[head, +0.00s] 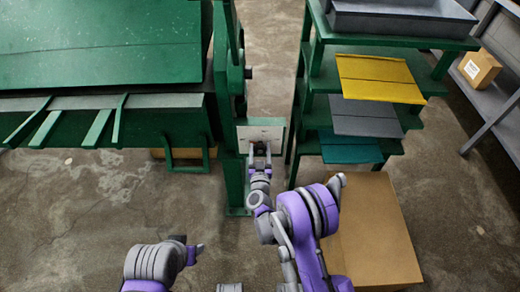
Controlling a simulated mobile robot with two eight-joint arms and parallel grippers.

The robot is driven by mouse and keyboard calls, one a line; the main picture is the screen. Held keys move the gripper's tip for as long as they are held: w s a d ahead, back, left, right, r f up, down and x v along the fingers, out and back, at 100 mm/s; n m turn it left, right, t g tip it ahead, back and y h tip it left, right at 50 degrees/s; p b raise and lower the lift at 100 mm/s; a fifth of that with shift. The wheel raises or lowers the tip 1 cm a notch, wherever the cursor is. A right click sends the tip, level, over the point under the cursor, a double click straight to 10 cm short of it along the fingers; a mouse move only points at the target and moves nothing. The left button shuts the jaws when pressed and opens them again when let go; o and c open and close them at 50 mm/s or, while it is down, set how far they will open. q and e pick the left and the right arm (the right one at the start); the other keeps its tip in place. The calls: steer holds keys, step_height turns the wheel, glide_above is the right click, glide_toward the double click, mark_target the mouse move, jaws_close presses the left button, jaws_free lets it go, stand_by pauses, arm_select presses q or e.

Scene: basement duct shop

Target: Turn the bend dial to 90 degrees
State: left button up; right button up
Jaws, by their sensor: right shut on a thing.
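A pale control panel (242,133) is on the front of the green machine's right end post. A small dark dial (259,147) is on the panel, mostly hidden behind my right gripper. My right gripper (260,153) reaches the panel from the front and is shut on the dial. The dial's marks and its angle are too small and too covered to read.
The green bending machine (100,45) fills the upper left, with several bars sticking out in front. To the right, a green rack (312,95) holds yellow, grey and teal sheets. A large cardboard box (375,225) stands on the floor close to my right arm. The floor left of centre is clear.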

steer(key=m+b, duration=0.2)
steer(key=m, duration=0.1)
steer(key=shift+f+m, duration=0.1)
steer(key=shift+m, duration=0.3)
steer(key=m+b, duration=0.1)
steer(key=m, duration=0.2)
steer(key=shift+m+b, duration=0.3)
steer(key=shift+b, duration=0.05)
steer(key=m+b, duration=0.1)
steer(key=m, duration=0.4)
steer(key=m+b, duration=0.1)
steer(key=m, duration=0.4)
steer(key=shift+m, duration=0.3)
steer(key=o, duration=1.3)
steer(key=shift+o, duration=0.2)
